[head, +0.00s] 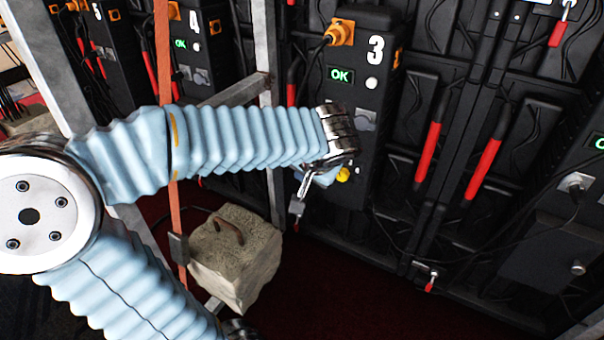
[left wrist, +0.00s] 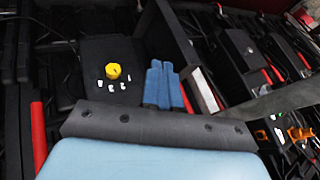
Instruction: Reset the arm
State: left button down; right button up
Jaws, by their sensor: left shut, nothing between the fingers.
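My left arm, in a pale blue ribbed sleeve, reaches across the head view from the left to a metal wrist in front of the black unit marked 3 (head: 375,50). My left gripper (head: 325,178) is mostly hidden behind that wrist; only a bit of blue shows, beside a yellow knob (head: 343,175). In the left wrist view its two blue fingers (left wrist: 162,86) lie side by side, shut and empty. There the yellow knob (left wrist: 113,71) sits on a black panel with white marks, left of the fingers and apart from them. My right gripper is not in view.
A grey metal frame (head: 273,150) stands behind the arm. Black panels with red handles (head: 484,168) fill the right. Dark red floor lies clear below.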

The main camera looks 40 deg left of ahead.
pick_arm(q)
jog(key=p+v, duration=0.1)
jog(key=v, duration=0.5)
jog(key=w+d+f+m+g+h, duration=0.15)
jog(key=d+f, duration=0.25)
jog(key=f, duration=0.4)
jog(key=w+d+f+m+h, duration=0.1)
jog(key=w+d+f+h, duration=0.15)
jog(key=d+f, duration=0.35)
jog(key=w+d+f+m+g+h, duration=0.1)
jog(key=d+f+m+h, duration=0.15)
jog(key=f, duration=0.65)
jog(key=s+d+f+n+h, duration=0.1)
jog(key=s+d+f, duration=0.2)
jog(key=f, duration=0.4)
jog(key=s+d+f+n+h, duration=0.2)
jog(key=d+f, duration=0.1)
jog(key=f, duration=0.5)
jog(key=s+d+f+n+h, duration=0.1)
jog(key=s+d+f, duration=0.2)
jog(key=f, duration=0.4)
notch_tip(320, 180, up, 11)
jog(key=p, duration=1.2)
jog(key=shift+d+r+p, duration=0.25)
jog(key=shift+d+p, duration=0.05)
jog(key=shift+d, duration=0.05)
jog(key=shift+s, duration=0.2)
